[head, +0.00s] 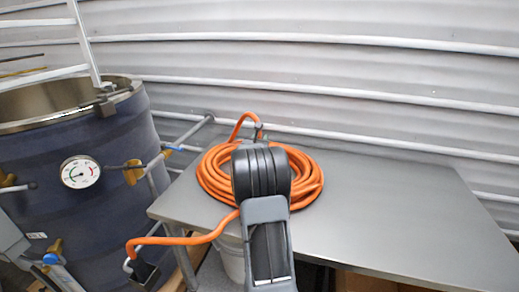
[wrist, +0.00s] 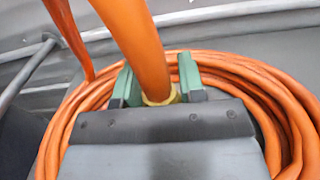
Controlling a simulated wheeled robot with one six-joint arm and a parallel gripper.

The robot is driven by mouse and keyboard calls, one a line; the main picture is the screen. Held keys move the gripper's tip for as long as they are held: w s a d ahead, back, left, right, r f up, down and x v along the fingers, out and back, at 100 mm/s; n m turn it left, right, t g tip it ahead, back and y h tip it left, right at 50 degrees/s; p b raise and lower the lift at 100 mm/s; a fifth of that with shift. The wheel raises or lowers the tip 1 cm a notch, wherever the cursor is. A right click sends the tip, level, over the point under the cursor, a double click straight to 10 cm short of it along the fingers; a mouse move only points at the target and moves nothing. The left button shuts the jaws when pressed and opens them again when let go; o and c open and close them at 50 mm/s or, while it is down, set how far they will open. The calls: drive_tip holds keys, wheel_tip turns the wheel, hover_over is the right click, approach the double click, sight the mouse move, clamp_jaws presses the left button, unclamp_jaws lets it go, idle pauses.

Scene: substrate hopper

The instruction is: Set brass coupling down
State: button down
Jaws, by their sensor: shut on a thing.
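The brass coupling (wrist: 163,97) shows as a small yellow ring at the end of an orange hose (wrist: 138,45). My gripper (wrist: 158,88) has green fingers on both sides of it and is shut on it. The dark body of my gripper hides the coupling's lower part. In the head view my arm covers most of the gripper, and the hose arches up at the gripper (head: 259,134). The coiled orange hose (head: 212,178) lies on the grey metal table (head: 400,215), around and behind my gripper. I cannot tell whether the coupling touches anything below it.
A dark blue tank (head: 60,215) with a round gauge (head: 80,172) and pipe fittings stands left of the table. One hose length (head: 180,240) hangs over the table's front left edge. A pale bucket (head: 232,262) is below. The table's right side is clear. A corrugated wall (head: 330,75) is behind.

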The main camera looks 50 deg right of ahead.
wheel_tip(320, 180, down, 6)
drive_tip(key=w+d, duration=0.2)
drive_tip(key=shift+p, duration=0.35)
drive_tip(key=shift+f+b, duration=0.75)
drive_tip(key=shift+b, duration=0.15)
drive_tip(key=c, duration=0.7)
unclamp_jaws()
drive_tip(key=shift+r, duration=0.1)
